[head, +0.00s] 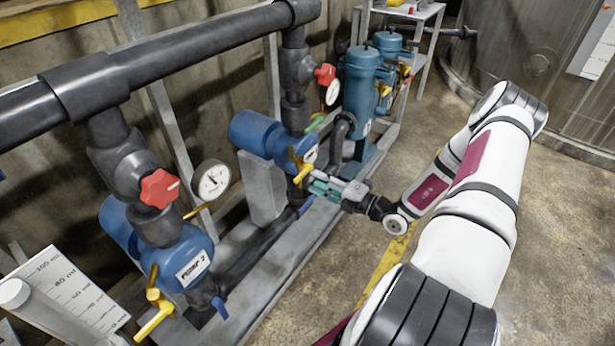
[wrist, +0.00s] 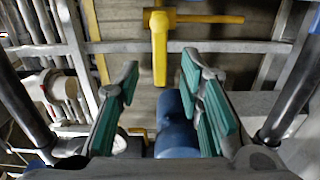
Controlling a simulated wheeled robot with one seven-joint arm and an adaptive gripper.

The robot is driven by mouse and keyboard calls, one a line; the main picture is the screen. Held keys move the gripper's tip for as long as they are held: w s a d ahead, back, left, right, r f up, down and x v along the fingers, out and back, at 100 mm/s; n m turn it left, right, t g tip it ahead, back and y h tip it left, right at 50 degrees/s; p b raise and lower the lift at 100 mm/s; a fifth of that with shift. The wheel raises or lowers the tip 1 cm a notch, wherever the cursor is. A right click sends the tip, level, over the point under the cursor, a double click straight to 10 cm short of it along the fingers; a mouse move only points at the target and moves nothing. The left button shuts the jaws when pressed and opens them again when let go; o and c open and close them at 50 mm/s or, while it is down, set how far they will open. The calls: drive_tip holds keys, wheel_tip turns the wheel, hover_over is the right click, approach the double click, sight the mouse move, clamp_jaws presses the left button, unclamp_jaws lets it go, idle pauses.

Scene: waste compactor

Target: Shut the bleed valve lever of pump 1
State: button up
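The yellow bleed valve lever (head: 302,173) is on the blue pump (head: 262,134) in the middle of the head view; that pump's label is too small to read. In the wrist view the yellow lever (wrist: 160,48) hangs from a yellow valve body with a crossbar to its right. My gripper (head: 318,184) is just right of and below the lever in the head view. In the wrist view my gripper (wrist: 158,88) is open, its green-padded fingers wide apart. The lever lies ahead of the gap, and nothing is between the pads.
Pump 2 (head: 185,258), labelled, stands front left with its own yellow lever (head: 155,318), red knob (head: 160,188) and gauge (head: 212,182). A grey frame (head: 300,255) runs below the pumps. Another blue unit (head: 362,90) stands behind.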

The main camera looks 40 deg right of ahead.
drive_tip(key=v, duration=0.5)
drive_tip(key=shift+s+d, duration=0.1)
drive_tip(key=shift+s, duration=0.3)
drive_tip(key=w+a+r+n+g+y, duration=0.1)
drive_tip(key=a+r+n+g+y, duration=0.5)
drive_tip(key=a+r+n, duration=0.5)
drive_tip(key=s+a+r+n+g+h, duration=0.1)
drive_tip(key=s+a+r+n+g, duration=0.5)
drive_tip(key=n, duration=0.5)
drive_tip(key=s+a+r+n+g+h, duration=0.2)
drive_tip(key=s+a+r+n+g, duration=0.25)
drive_tip(key=a+r+n, duration=0.4)
drive_tip(key=s+r+n+t+h, duration=0.1)
drive_tip(key=s+r+n+h, duration=0.3)
drive_tip(key=s+n, duration=0.5)
drive_tip(key=s+r+n+h, duration=0.2)
drive_tip(key=s+n+h, duration=0.4)
drive_tip(key=n, duration=0.5)
wheel_tip(320, 180, up, 14)
drive_tip(key=t+p, duration=0.2)
drive_tip(key=p, duration=1)
drive_tip(key=shift+s+d+t+y, duration=0.35)
drive_tip(key=shift+s+d+y, duration=0.05)
drive_tip(key=shift+s, duration=0.05)
drive_tip(key=shift+f, duration=0.15)
